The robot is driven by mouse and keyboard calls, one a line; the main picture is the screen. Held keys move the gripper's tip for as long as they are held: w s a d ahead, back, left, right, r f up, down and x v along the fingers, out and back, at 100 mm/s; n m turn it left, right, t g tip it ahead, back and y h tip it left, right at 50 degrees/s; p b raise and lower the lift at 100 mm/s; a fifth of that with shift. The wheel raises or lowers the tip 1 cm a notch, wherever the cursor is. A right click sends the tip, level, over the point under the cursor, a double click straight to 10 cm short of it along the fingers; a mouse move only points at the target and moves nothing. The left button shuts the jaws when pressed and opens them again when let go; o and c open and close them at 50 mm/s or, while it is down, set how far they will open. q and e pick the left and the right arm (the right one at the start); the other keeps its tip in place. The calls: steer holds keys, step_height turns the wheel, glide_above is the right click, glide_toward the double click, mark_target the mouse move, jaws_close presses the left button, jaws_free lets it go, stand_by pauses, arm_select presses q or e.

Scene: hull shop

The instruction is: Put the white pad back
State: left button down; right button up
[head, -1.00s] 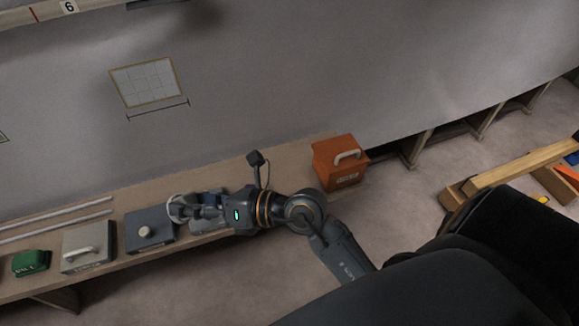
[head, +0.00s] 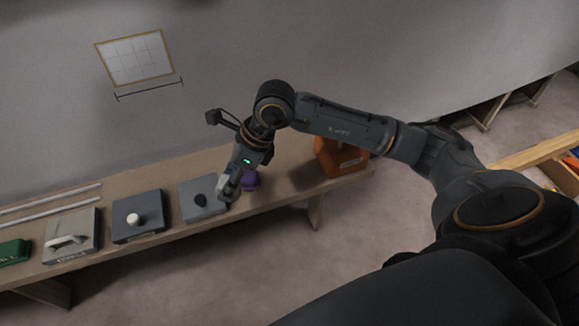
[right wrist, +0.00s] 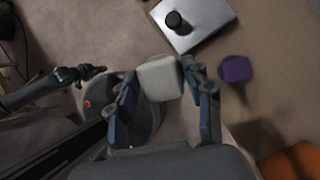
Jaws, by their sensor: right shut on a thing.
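The white pad (right wrist: 160,78) is a pale rounded block between the fingers of my right gripper (right wrist: 158,88) in the right wrist view. My right gripper (head: 229,188) is shut on it. In the head view the pad (head: 221,184) shows only in part at the fingertips, near the right edge of a grey flat box with a black knob (head: 196,183). I cannot tell whether the pad touches the bench or box. My left gripper (right wrist: 92,72) shows at the left of the right wrist view, too small to read its jaws.
On the long bench (head: 165,240) stand a dark box with a white knob (head: 124,227), a light grey handled box (head: 85,232) and a green thing (head: 14,252). A small purple thing (head: 249,181) is just right of the gripper. An orange box (head: 330,163) is partly behind my arm.

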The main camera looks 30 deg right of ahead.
steer(key=w+d+f, duration=0.1)
steer(key=d+f, duration=0.1)
steer(key=d, duration=0.4)
steer(key=w+d+f+h, duration=0.1)
steer(key=d+f, duration=0.2)
steer(key=d, duration=0.2)
steer(key=w+d+f+h+b, duration=0.1)
steer(key=w+d+f, duration=0.1)
steer(key=d, duration=0.4)
steer(key=shift+w+d+f, duration=0.1)
steer(key=shift+d+f, duration=0.25)
steer(key=shift+f, duration=0.15)
steer(key=shift+w+d+f, duration=0.1)
steer(key=shift+d+f, duration=0.45)
steer(key=shift+f, duration=0.05)
step_height(320, 180, down, 3)
steer(key=shift+r, duration=0.2)
steer(key=shift+w+d+f, duration=0.1)
steer(key=shift+f, duration=0.3)
steer(key=o, duration=1.1)
arm_select(q)
steer(key=shift+w+d, duration=0.1)
steer(key=shift+w, duration=0.7)
